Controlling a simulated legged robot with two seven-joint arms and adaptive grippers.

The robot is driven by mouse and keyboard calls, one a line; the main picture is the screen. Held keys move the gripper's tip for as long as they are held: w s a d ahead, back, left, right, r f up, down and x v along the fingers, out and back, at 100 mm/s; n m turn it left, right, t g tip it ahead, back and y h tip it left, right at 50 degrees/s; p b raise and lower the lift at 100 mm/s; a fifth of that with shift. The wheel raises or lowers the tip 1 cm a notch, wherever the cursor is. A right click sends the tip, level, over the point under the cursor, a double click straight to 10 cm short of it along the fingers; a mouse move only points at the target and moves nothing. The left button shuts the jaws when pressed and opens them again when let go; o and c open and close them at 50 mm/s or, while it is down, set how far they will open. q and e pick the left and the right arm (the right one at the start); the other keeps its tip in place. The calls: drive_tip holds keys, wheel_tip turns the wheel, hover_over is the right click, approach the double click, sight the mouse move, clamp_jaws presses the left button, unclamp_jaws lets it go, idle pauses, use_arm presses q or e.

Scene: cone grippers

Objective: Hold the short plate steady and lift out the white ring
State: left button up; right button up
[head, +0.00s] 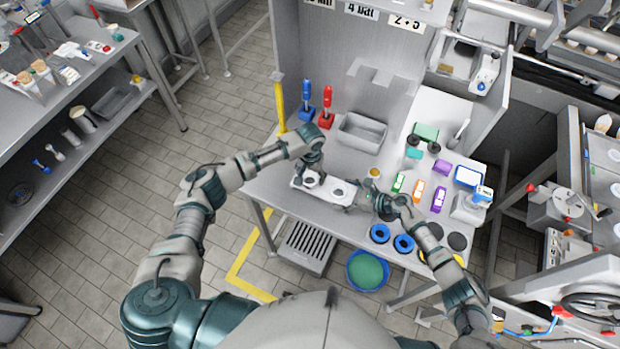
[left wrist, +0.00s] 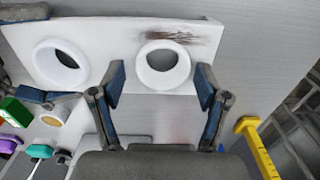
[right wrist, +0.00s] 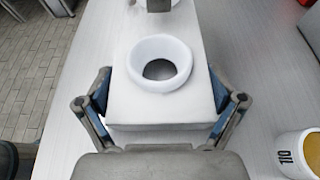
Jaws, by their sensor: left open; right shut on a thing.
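The short plate (head: 324,184) is a white block on the metal bench, with two white rings on it. In the left wrist view, one ring (left wrist: 148,69) lies near a dark scuffed patch, and the other ring (left wrist: 40,63) lies to its left. My left gripper (left wrist: 161,82) is open, its fingers apart on either side of the scuffed-end ring; I cannot tell whether they touch the plate. My right gripper (right wrist: 165,98) is shut on the plate's other end, one finger against each side. The nearer ring (right wrist: 133,65) shows ahead of it.
A grey bin (head: 362,132) and red and blue tools (head: 326,108) stand behind the plate. A small yellow-topped cup (right wrist: 297,154) stands beside my right gripper. Coloured blocks (head: 418,190) and blue rings (head: 380,233) lie to the right. A yellow post (left wrist: 257,148) stands near the bench corner.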

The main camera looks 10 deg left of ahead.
use_arm(q)
drive_tip(key=shift+c, duration=0.3)
use_arm(e)
drive_tip(key=shift+s+d+f, duration=0.1)
drive_tip(key=shift+s+f, duration=0.05)
drive_tip(key=shift+f, duration=0.15)
use_arm(q)
drive_tip(key=c, duration=0.6)
drive_tip(key=shift+r, duration=2.5)
use_arm(e)
drive_tip(key=shift+f, duration=0.1)
drive_tip(key=o, duration=1)
drive_tip(key=shift+r, duration=0.2)
